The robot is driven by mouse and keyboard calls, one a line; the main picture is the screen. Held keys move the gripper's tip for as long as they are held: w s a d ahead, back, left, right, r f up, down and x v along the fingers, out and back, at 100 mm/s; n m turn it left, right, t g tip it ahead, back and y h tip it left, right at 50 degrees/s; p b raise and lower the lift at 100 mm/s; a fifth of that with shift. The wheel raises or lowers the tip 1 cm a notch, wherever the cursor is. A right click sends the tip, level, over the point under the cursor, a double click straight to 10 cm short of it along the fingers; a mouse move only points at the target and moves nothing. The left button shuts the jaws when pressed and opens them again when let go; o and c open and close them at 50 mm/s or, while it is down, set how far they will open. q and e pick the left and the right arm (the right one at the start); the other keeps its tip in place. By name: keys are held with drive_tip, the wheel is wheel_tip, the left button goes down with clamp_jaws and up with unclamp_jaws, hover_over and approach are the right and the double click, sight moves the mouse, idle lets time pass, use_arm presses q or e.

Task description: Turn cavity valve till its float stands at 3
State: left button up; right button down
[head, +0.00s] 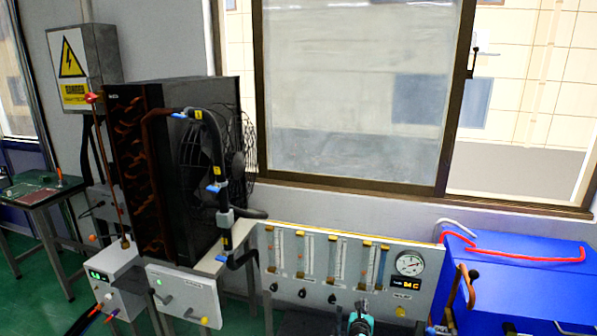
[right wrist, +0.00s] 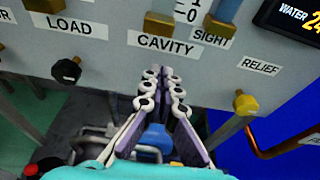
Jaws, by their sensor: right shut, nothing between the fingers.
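The flowmeter panel (head: 290,270) stands below the window in the head view, with several upright tubes and a row of knobs. The CAVITY label (right wrist: 165,42) is clear in the right wrist view. The cavity valve knob below it is hidden behind my fingers. The cavity tube (head: 368,262) shows small in the head view; its float reading cannot be made out. My right gripper (right wrist: 161,88) is shut and empty, its fingertips in front of the panel just below that label. It also shows in the head view (head: 359,312). Whether it touches the knob cannot be told. My left gripper is out of view.
The black load knob (right wrist: 66,70) is left of my fingers, and the yellow relief knob (right wrist: 245,102) is right of them. A round gauge (head: 409,263) and a water display sit on the panel's right. A blue cabinet (head: 525,275) with a red hose stands beside it.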

drive_tip(key=shift+f, duration=0.3)
idle(0.7)
drive_tip(key=shift+s+d, duration=0.1)
drive_tip(key=shift+d, duration=0.1)
idle(0.4)
drive_tip(key=shift+r, duration=0.2)
drive_tip(key=v, duration=0.3)
drive_tip(key=f+v, duration=0.1)
drive_tip(key=v, duration=0.1)
drive_tip(key=shift+s+a, duration=0.2)
drive_tip(key=shift+s, duration=0.25)
drive_tip(key=w+d, duration=0.1)
drive_tip(key=w, duration=0.5)
drive_tip(key=shift+d, duration=0.2)
idle(0.4)
